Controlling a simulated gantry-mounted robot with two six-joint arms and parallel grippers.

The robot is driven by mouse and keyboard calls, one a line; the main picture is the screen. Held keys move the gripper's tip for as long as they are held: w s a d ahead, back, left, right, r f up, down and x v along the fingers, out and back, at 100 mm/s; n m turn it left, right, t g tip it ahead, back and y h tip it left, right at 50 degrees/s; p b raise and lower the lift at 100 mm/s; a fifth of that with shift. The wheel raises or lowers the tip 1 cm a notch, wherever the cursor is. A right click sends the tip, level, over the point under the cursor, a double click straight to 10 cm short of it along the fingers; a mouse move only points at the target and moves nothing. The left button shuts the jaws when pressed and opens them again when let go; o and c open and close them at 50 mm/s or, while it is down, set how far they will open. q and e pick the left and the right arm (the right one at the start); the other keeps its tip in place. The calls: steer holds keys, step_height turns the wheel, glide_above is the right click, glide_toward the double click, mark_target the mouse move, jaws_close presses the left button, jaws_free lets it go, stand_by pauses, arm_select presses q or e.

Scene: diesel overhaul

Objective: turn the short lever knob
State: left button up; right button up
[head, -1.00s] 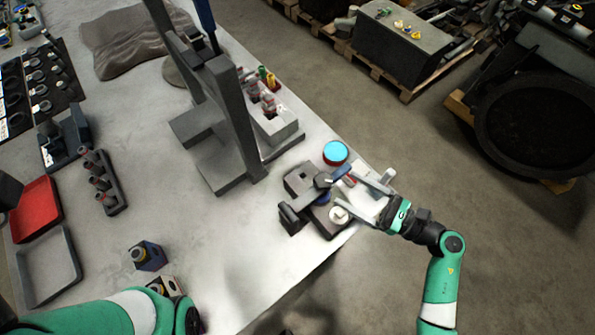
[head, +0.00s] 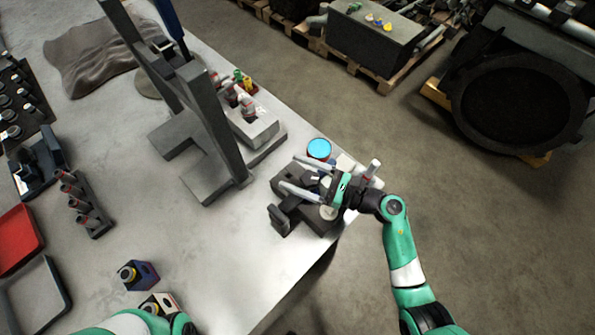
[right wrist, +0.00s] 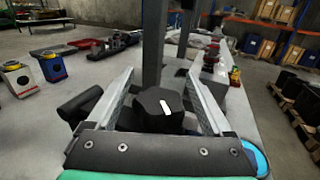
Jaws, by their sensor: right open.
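A dark fixture block (head: 290,213) sits near the table's right edge. In the right wrist view a dark faceted knob with a white mark (right wrist: 160,104) stands between my right fingers; I take it for the short lever knob. Gaps show on both sides of it.
A blue-topped round can (head: 319,149) stands just behind the fixture. A tall grey press frame (head: 215,120) rises to the left, beside a grey block holding several small parts (head: 255,128). A dark cylinder (right wrist: 80,104) lies left of the fingers.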

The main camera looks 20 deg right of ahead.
jaws_close()
stand_by(0.4)
steer(key=shift+w+d+r+m+t+h+p, duration=0.1)
steer(key=shift+m+t+h+p, duration=0.55)
steer(key=shift+h, duration=0.15)
steer(key=shift+w+d+m+t+h+p, duration=0.1)
steer(key=shift+m+t+h+p, duration=0.5)
steer(key=shift+h, duration=0.2)
steer(key=m+h, duration=0.1)
steer(key=m+t+h+p, duration=0.1)
steer(key=h, duration=0.1)
steer(key=m+t+h+p, duration=0.1)
steer(key=h, duration=0.1)
steer(key=shift+w+d+m, duration=0.15)
steer(key=shift+d+m, duration=0.1)
steer(key=shift+d, duration=0.1)
steer(key=m+h, duration=0.1)
steer(key=m+h+p, duration=0.1)
steer(key=h, duration=0.1)
steer(key=shift+w+d+t+h, duration=0.1)
steer(key=shift+d+t+h, duration=0.2)
steer(key=shift+d+t, duration=0.05)
steer(key=shift+d+m+h, duration=0.2)
steer(key=shift+m+h, duration=0.5)
steer(key=shift+h, duration=0.25)
steer(key=shift+d+m+h, duration=0.2)
steer(key=shift+m+h, duration=0.5)
steer(key=shift+h, duration=0.25)
steer(key=shift+f, duration=0.2)
